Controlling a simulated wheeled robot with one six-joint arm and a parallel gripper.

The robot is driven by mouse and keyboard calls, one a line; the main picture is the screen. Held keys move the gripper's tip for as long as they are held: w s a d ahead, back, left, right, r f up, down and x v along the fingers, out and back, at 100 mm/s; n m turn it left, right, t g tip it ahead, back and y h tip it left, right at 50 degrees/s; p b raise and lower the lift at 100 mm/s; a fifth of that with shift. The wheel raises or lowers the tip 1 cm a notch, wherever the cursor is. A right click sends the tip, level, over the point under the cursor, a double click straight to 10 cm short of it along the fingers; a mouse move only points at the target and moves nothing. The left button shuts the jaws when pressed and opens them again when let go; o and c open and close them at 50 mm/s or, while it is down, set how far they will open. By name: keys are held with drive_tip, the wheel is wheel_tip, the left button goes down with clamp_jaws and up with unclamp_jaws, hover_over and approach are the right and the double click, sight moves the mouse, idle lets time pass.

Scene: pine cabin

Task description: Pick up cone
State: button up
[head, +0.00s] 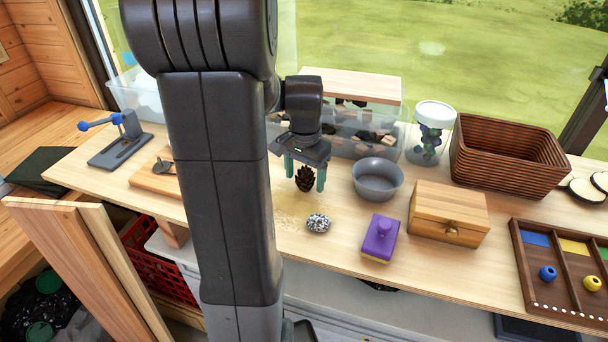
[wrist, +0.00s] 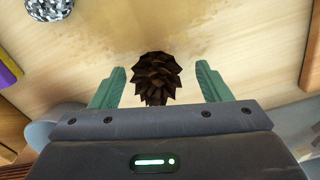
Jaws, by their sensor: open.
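The cone (head: 305,180) is a dark brown pine cone on the wooden tabletop, near the middle of the head view. It also shows in the wrist view (wrist: 156,76), centred between the fingers. My gripper (head: 305,178) points down over it, with one green finger on each side. The fingers are open, and the wrist view shows a gap between the cone and each finger (wrist: 160,88). The lower end of the cone in the wrist view is hidden behind the gripper body.
A grey bowl (head: 377,182) stands close to the right of my gripper. A speckled round object (head: 318,223) and a purple block with a knob (head: 380,238) lie nearer the front edge. A clear bin (head: 345,135) stands behind. A wooden box (head: 449,212) is further right.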

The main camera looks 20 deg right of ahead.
drive_tip(key=shift+f, duration=0.45)
drive_tip(key=shift+s, duration=0.1)
drive_tip(key=shift+c, duration=0.2)
drive_tip(key=c, duration=1)
drive_tip(key=shift+r, duration=0.1)
